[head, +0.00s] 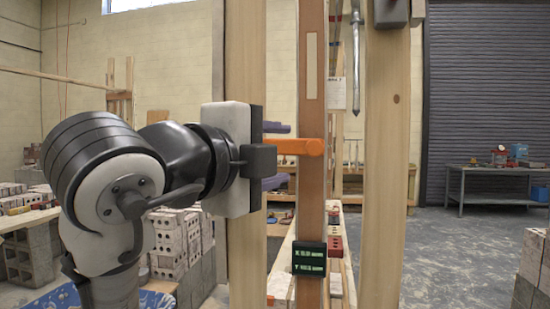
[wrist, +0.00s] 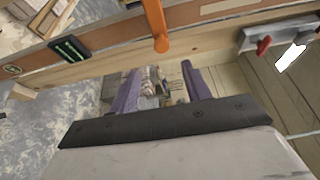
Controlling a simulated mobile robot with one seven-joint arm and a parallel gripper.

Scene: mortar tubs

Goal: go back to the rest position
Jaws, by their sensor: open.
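My gripper (wrist: 160,80) is open, with its two purple fingers apart and nothing held between them in the wrist view. In the head view my gripper (head: 280,155) is partly hidden behind a dark block on my wrist and a pale wooden post. An orange handle (head: 298,147) sticks out from a brown upright board (head: 313,200). In the head view it lies at a height between the two fingers. In the wrist view the orange handle (wrist: 160,28) is beyond the fingertips and appears clear of them.
A small green-lit display (head: 309,258) sits on the brown board. Pale posts (head: 382,160) stand close to my arm. Stacked blocks (head: 180,240) are at left, a metal table (head: 490,170) at back right. The floor (head: 440,250) at right is largely clear.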

